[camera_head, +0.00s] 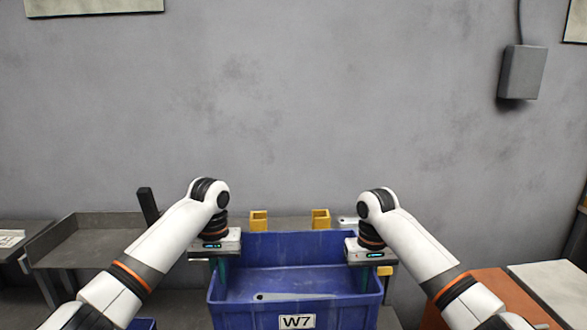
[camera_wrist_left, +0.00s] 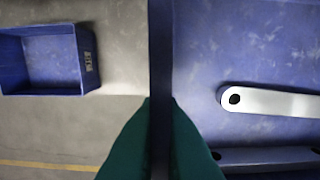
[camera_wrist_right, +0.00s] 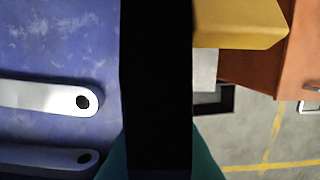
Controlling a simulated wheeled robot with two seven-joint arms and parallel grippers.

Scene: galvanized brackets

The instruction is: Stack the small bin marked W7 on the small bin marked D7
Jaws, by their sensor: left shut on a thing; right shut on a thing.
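The blue small bin marked W7 (camera_head: 297,321) is in front of me, its label facing me. My left gripper (camera_head: 222,270) is shut on its left side wall, and my right gripper (camera_head: 364,275) is shut on its right side wall. The teal fingers straddle the wall in the left wrist view (camera_wrist_left: 160,135) and the right wrist view (camera_wrist_right: 160,140). Flat metal brackets (camera_wrist_left: 275,101) with end holes lie inside the bin. Another blue bin (camera_wrist_left: 88,62) stands to the left in the left wrist view; its label is not readable, so I cannot tell whether it is D7.
A grey tray-like bench (camera_head: 90,243) stands at the left. Two yellow blocks (camera_head: 258,220) (camera_head: 320,219) rise behind the bin. An orange surface (camera_head: 490,297) and a pale panel (camera_head: 550,285) are at the right. A grey wall (camera_head: 290,110) closes the back.

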